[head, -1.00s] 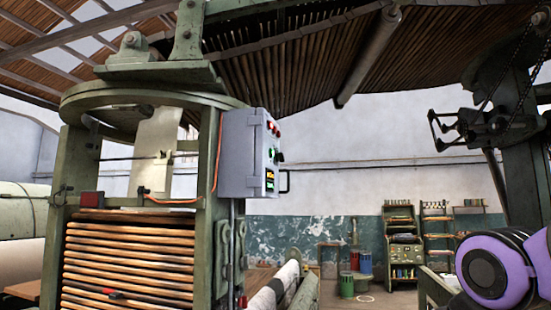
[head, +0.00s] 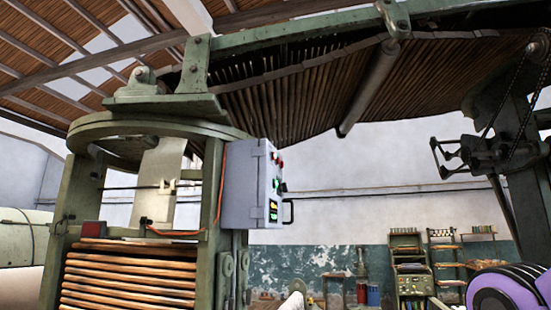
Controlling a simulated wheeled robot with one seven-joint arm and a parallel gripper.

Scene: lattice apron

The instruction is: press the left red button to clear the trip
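A grey control box (head: 247,187) is fixed to the green post of a machine, seen at a steep angle in the head view. Two small red buttons (head: 279,160) sit close together near the top of its front face; which is the left one is hard to tell at this angle. Below them are a green button or lamp (head: 276,183) and a lit display (head: 273,211). A black handle (head: 289,212) sticks out at the box's lower right. My gripper is not in view; only a purple and black part of my arm shows at the lower right, well apart from the box.
A green machine frame (head: 210,190) with stacked wooden slats (head: 130,275) stands at left. A slatted apron (head: 300,95) hangs overhead with a roller. A dark green column with chains (head: 515,140) stands at right. Shelves (head: 408,265) stand by the far wall.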

